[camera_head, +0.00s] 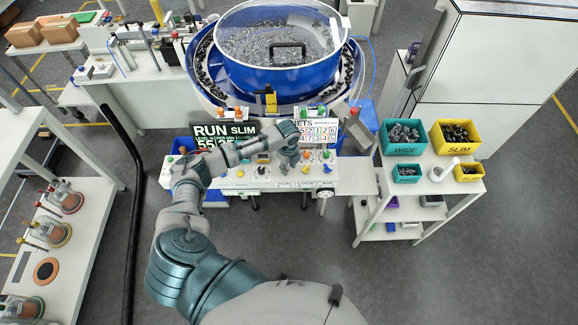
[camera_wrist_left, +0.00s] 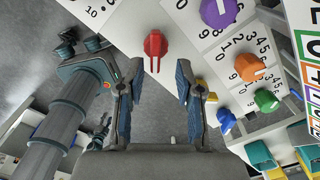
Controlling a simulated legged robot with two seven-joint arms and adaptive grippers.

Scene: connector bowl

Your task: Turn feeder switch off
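The control panel (camera_head: 345,178) stands in front of the blue bowl feeder, with small coloured knobs on its top. My left gripper (camera_head: 290,150) is over the middle of this panel. In the left wrist view a red switch knob (camera_wrist_left: 155,44) stands on a white plate, ahead of my left gripper (camera_wrist_left: 155,75). My right gripper does not show.
Purple (camera_wrist_left: 218,12), orange (camera_wrist_left: 250,67), green (camera_wrist_left: 267,100) and blue (camera_wrist_left: 226,120) knobs sit right of the red one. The bowl feeder (camera_head: 270,60) rises behind the panel. A cart (camera_head: 440,190) with teal and yellow bins stands at right.

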